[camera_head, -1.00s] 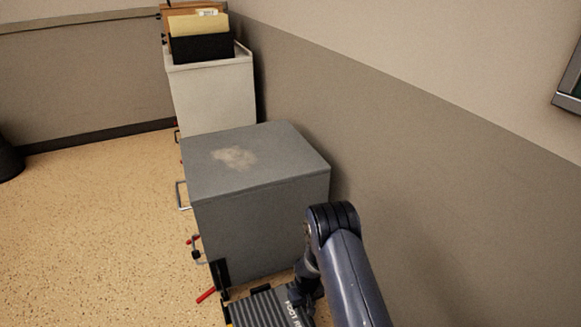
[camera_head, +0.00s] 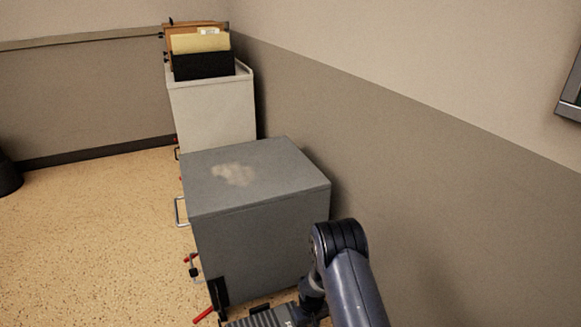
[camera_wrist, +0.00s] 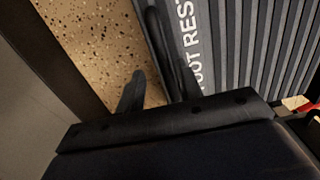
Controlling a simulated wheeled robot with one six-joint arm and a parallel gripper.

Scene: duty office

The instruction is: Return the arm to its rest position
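My arm (camera_head: 350,280) shows at the lower right of the head view, bent at a dark joint, its far part reaching down behind the front link. Whether a finger touches the foot rest's dark edge I cannot tell. In the head view the gripper itself is hidden.
A grey cabinet (camera_head: 265,245) with a pale smudge on top stands just ahead of my arm. A white cabinet (camera_head: 215,115) holding folders (camera_head: 200,45) stands behind it. A wall (camera_head: 450,220) runs along the right. Open floor (camera_head: 90,250) lies to the left.

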